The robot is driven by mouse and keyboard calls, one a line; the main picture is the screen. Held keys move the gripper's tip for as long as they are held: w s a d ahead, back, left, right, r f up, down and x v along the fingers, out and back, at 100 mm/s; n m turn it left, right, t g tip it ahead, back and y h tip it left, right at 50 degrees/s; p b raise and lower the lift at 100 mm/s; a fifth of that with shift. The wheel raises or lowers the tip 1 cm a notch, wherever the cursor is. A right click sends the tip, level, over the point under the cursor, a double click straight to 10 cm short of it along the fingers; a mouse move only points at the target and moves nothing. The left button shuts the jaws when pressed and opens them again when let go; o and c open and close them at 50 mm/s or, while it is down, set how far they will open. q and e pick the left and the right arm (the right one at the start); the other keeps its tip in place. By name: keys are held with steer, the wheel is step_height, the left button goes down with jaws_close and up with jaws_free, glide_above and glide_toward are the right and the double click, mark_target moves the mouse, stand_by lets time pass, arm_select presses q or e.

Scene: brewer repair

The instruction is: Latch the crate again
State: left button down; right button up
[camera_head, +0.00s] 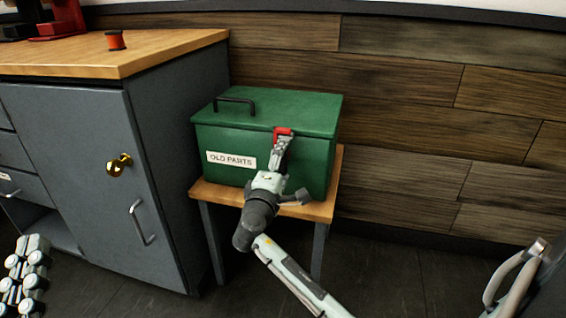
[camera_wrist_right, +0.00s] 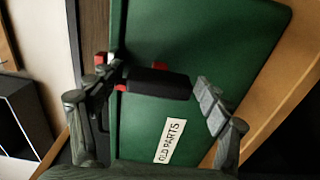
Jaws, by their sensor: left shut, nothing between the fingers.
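The green crate (camera_head: 313,112), labelled OLD PARTS (camera_head: 231,160), has its lid down. A latch with a red part (camera_head: 284,131) is at the lid's front edge. In the right wrist view, the latch's black bar (camera_wrist_right: 157,84) stands in front of the crate face; I cannot tell if it is fastened. My right gripper (camera_head: 288,168) is open at the crate's front, one finger up by the latch and one lower. In the right wrist view, its fingers (camera_wrist_right: 158,100) are spread around the bar, not clearly touching it. My left gripper (camera_head: 28,262) is shut and empty at bottom left, away from the crate.
The crate stands on a small wooden table (camera_head: 222,192) against a plank wall (camera_head: 410,140). A grey cabinet (camera_head: 80,150) with a brass knob (camera_head: 119,165) stands close on the left. A pale curved piece (camera_head: 515,280) at bottom right is unclear. Floor to the right is free.

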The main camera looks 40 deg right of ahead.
steer(key=shift+r, duration=0.1)
steer(key=n+p, duration=0.1)
steer(key=n, duration=0.1)
steer(key=n+p, duration=0.2)
steer(key=r+n+p, duration=0.1)
steer(key=n+p, duration=0.1)
steer(key=shift+d+n, duration=0.1)
steer(key=shift+n, duration=0.3)
steer(key=n, duration=0.2)
steer(key=n+p, duration=0.1)
steer(key=n, duration=0.1)
steer(key=shift+f, duration=0.3)
steer(key=n, duration=0.3)
steer(key=shift+f+n+p, duration=0.15)
steer(key=shift+n+p, duration=0.15)
steer(key=shift+n, duration=0.1)
steer(key=v, duration=0.8)
steer(key=s+a+f+m+g+y+p, duration=0.1)
steer(key=s+f+m+g+y+p, duration=0.1)
steer(key=s+f+m, duration=0.5)
steer(key=s+a+f+m+g+y+p, duration=0.1)
steer(key=s+f+m+g+y, duration=0.4)
steer(key=f, duration=0.7)
steer(key=shift+s+a+f+m+y+p, duration=0.35)
steer(key=shift+s+m+y, duration=0.85)
steer(key=shift+s, duration=0.85)
